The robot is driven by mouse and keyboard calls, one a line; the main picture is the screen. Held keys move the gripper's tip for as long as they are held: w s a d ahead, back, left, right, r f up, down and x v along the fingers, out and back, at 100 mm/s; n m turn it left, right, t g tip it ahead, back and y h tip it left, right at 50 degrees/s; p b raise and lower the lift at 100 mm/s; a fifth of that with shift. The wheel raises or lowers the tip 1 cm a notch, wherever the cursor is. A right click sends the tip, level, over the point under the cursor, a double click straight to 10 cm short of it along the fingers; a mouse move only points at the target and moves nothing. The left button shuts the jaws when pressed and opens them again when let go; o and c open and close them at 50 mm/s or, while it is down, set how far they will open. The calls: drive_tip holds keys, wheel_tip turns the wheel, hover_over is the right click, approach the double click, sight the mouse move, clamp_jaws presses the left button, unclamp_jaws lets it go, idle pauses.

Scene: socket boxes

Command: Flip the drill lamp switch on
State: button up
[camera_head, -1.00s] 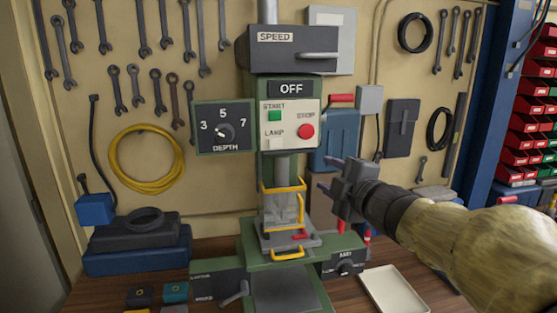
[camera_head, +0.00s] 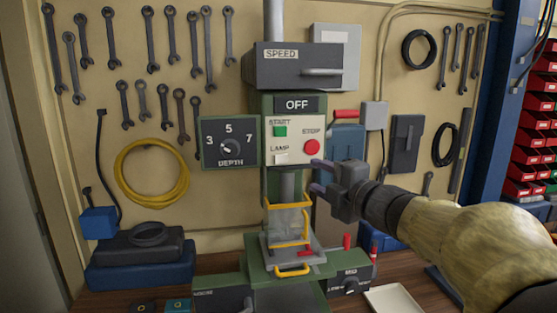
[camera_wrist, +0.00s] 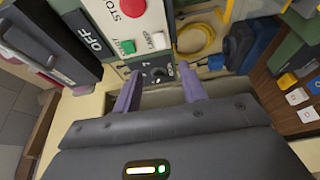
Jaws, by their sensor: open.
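The green drill press (camera_head: 282,103) stands against the pegboard with a white control panel. The lamp switch (camera_head: 281,159) is a small white rocker under the label LAMP, below the green START button (camera_head: 280,131) and left of the red STOP button (camera_head: 312,147). It also shows in the wrist view (camera_wrist: 157,41), beside the green button.
The depth dial box (camera_head: 230,142) sits left of the panel and the SPEED box (camera_head: 305,66) above it. A yellow-framed guard (camera_head: 288,222) stands over the drill table, below my gripper. A white tray (camera_head: 393,299) lies on the bench at right.

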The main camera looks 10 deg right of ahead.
sight(281, 160)
drive_tip(key=p+x, duration=0.3)
drive_tip(key=x, duration=0.9)
drive_tip(key=shift+w+a, duration=0.1)
drive_tip(key=shift+w, duration=0.2)
